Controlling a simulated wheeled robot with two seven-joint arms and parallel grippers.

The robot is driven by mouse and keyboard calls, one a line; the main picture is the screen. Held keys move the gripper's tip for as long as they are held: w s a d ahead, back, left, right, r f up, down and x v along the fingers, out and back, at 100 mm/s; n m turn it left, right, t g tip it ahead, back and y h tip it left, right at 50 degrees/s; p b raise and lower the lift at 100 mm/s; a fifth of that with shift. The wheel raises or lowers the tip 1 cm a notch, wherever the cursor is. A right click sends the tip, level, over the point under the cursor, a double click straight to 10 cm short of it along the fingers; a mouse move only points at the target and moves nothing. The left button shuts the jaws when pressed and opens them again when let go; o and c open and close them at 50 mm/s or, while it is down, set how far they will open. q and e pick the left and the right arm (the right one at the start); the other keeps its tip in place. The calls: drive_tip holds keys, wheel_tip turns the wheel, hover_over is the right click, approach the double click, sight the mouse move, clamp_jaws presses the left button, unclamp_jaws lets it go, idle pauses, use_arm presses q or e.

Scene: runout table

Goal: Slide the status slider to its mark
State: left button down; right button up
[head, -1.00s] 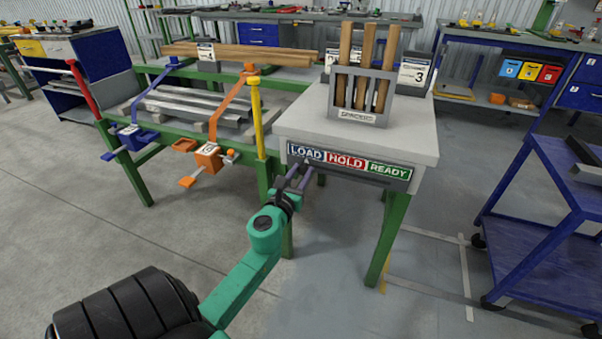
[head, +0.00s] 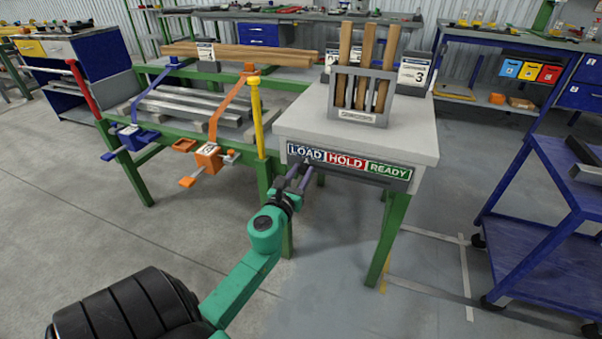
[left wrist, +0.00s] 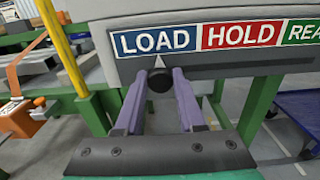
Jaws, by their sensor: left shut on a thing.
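The status board (head: 348,166) is on the front edge of the grey table, with blue LOAD, red HOLD and green READY fields from left to right. In the left wrist view the slider's dark round knob (left wrist: 160,80) sits below the LOAD field (left wrist: 154,40), with a pale pointer (left wrist: 159,61) above it pointing up at LOAD. My left gripper (head: 303,173) reaches up to the board from below. In the left wrist view its purple fingers (left wrist: 160,84) are shut on the knob, one on each side. My right gripper is not in view.
A spacer rack (head: 358,95) with wooden sticks stands on the table (head: 425,140). A yellow post (head: 257,120) and orange clamp (head: 208,158) are left of the board. A blue cart (head: 560,190) stands at the right. The floor before the table is clear.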

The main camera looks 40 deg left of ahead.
sight(344, 172)
use_arm(q)
drive_tip(key=w+d, duration=0.1)
drive_tip(key=d, duration=0.2)
drive_tip(key=w+d+p, duration=0.1)
drive_tip(key=d, duration=0.3)
drive_tip(key=w+d, duration=0.1)
drive_tip(key=d, duration=0.2)
drive_tip(key=shift+w+d+f, duration=0.1)
drive_tip(key=shift+w+d, duration=0.05)
drive_tip(key=shift+w, duration=0.15)
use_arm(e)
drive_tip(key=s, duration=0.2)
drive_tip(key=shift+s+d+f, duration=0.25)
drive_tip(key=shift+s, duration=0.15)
use_arm(q)
drive_tip(key=c, duration=0.5)
unclamp_jaws()
drive_tip(key=b+v, duration=0.1)
drive_tip(key=v, duration=1.3)
drive_tip(key=shift+s+d, duration=0.1)
drive_tip(key=shift+s, duration=0.2)
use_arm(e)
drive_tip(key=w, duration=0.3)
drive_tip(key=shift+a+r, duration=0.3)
